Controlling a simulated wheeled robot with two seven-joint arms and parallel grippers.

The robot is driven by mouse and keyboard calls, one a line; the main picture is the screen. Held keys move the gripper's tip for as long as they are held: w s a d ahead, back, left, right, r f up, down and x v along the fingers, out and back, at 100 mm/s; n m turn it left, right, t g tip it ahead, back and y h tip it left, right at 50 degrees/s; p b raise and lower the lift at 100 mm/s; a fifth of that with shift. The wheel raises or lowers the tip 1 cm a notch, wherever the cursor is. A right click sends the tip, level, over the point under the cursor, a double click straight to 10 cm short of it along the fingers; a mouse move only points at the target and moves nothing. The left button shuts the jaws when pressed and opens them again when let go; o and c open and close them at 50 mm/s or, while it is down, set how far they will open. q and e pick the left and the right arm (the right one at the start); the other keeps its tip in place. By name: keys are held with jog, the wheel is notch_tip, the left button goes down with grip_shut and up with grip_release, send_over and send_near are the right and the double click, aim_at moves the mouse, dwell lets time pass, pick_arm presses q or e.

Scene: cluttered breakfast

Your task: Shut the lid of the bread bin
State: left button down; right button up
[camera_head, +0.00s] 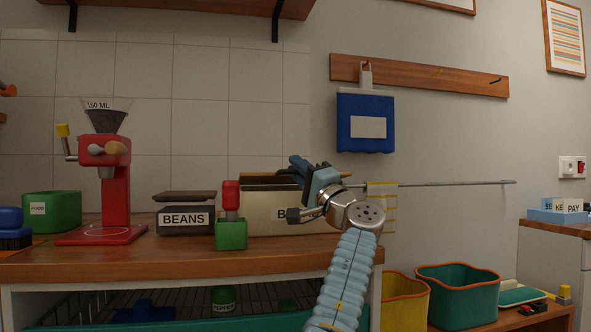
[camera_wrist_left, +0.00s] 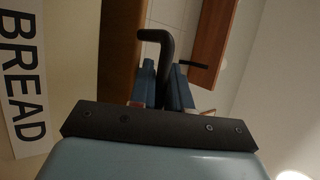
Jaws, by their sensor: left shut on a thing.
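The cream bread bin (camera_head: 262,212) stands on the wooden counter, its label partly hidden behind my left arm. Its brown wooden lid (camera_head: 262,180) shows at the top, seemingly raised; how far is hard to tell. In the left wrist view, the bin's cream front (camera_wrist_left: 60,75) carries the BREAD label, with a brown wooden edge (camera_wrist_left: 122,50) beside it. My left gripper (camera_head: 300,164) is at the bin's upper right. Its blue fingers (camera_wrist_left: 165,80) are shut on a dark bent handle (camera_wrist_left: 153,36). How the handle joins the lid is hidden. My right gripper is not in view.
The BEANS container (camera_head: 186,220) and red coffee grinder (camera_head: 115,190) are to the left. A thin rail (camera_head: 450,184) runs to the right, above yellow and teal bins (camera_head: 457,290).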

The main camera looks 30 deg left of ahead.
pick_arm(q)
jog(key=shift+s+d+r, duration=0.15)
jog(key=shift+s+d, duration=0.15)
jog(key=shift+s, duration=0.05)
jog(key=c, duration=1.2)
grip_release()
jog(key=shift+s+d+r, duration=0.15)
jog(key=shift+s, duration=0.05)
jog(key=shift+o, duration=0.2)
jog(key=shift+w+f, duration=0.15)
jog(key=shift+f, duration=0.05)
jog(key=shift+d+f+b, duration=0.1)
jog(key=shift+f+b, duration=0.15)
jog(key=shift+b, duration=0.2)
jog(key=b+v, duration=0.2)
jog(key=v, duration=1.1)
jog(key=shift+b, duration=0.3)
jog(key=shift+d, duration=0.1)
